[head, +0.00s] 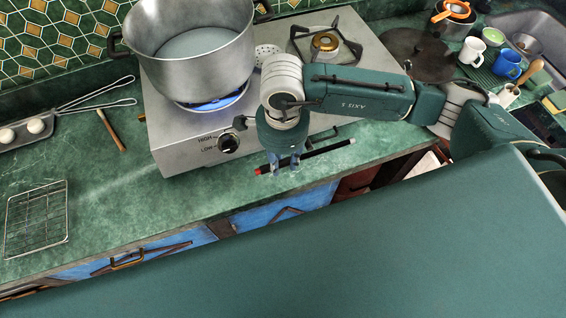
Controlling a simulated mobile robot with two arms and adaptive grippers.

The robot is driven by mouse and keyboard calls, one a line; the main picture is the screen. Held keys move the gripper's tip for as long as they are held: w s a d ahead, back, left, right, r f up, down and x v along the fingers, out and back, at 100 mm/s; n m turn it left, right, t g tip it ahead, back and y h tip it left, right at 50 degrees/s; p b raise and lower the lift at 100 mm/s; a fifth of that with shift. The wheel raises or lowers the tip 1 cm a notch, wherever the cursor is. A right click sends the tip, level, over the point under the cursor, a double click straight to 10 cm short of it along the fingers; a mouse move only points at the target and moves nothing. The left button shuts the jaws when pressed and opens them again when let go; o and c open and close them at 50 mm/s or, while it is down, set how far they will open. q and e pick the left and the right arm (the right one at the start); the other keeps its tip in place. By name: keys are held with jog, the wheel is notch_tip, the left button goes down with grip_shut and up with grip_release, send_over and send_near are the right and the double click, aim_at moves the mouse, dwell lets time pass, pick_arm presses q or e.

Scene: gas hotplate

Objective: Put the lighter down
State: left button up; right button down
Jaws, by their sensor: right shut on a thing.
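The lighter (325,149) is a long, thin black stick with a red end at its left. My right gripper (283,166) points down at the counter's front edge, in front of the hotplate, and is shut on the lighter near its red end. The lighter lies level across the fingers, over the counter's front strip. I cannot tell whether it touches the counter. The gas hotplate (178,148) stands behind, with a blue flame (213,103) showing under a big steel pot (203,75) on its left burner. My left gripper is not in view.
The hotplate's right burner (325,42) is bare. A wire rack (36,219), a thin brown stick (111,130) and a long-handled tray with eggs (30,131) lie at left. Mugs (507,65) and a sink (535,30) are at right. Green counter (125,195) is free at front left.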

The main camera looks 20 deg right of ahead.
jog(key=shift+s+f+p, duration=0.2)
jog(key=shift+f+p, duration=0.35)
jog(key=shift+f, duration=0.9)
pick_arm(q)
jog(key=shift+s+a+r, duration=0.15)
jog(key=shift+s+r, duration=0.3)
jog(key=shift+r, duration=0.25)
pick_arm(e)
jog(key=shift+f, duration=0.1)
jog(key=shift+f, duration=0.15)
jog(key=c, duration=1.4)
grip_release()
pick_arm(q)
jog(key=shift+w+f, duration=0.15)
pick_arm(e)
jog(key=shift+o, duration=0.2)
